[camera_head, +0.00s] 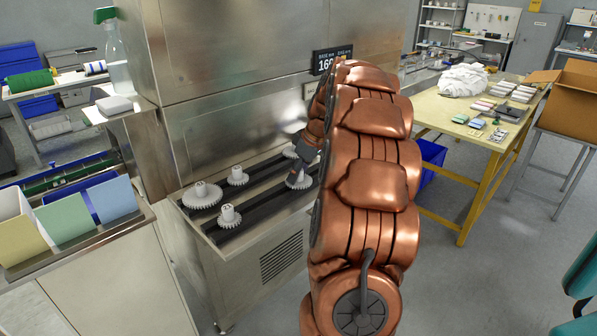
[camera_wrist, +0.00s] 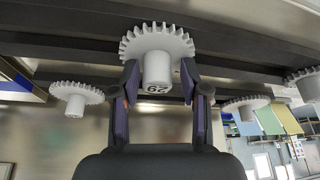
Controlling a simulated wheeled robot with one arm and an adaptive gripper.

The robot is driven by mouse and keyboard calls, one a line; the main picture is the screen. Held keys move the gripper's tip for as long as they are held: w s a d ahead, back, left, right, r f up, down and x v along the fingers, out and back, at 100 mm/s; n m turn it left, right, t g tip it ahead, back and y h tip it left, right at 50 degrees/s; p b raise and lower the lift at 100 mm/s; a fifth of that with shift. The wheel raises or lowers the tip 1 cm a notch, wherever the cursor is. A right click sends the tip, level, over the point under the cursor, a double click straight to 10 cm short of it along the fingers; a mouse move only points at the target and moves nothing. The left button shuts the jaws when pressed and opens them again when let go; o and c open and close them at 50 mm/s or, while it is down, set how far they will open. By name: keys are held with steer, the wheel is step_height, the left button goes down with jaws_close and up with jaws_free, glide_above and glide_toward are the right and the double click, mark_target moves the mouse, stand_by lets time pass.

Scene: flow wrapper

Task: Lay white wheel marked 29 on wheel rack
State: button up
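The white toothed wheel marked 29 (camera_wrist: 158,68) is in the middle of the wrist view, its number showing on the end of its hub. In the head view it (camera_head: 298,182) sits at the right part of the wheel rack (camera_head: 262,211), which has dark rails. My gripper (camera_wrist: 160,75) has one finger on each side of the hub, with a small gap seeming to show on both sides. In the head view my gripper (camera_head: 302,162) points down over this wheel, partly hidden by my arm. The wheel appears to rest on the rails.
Other white wheels stand on the rack: a large one (camera_head: 202,195), a small one (camera_head: 229,217), one behind (camera_head: 237,177) and one near my gripper (camera_head: 289,152). The steel machine wall (camera_head: 230,120) rises behind. A yellow table (camera_head: 436,112) stands right.

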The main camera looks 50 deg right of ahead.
steer(key=shift+o, duration=0.7)
steer(key=shift+r, duration=0.1)
steer(key=shift+r, duration=0.1)
steer(key=shift+s+r, duration=0.1)
steer(key=shift+r, duration=0.2)
steer(key=v, duration=1.1)
steer(key=shift+s, duration=0.2)
steer(key=shift+d, duration=0.1)
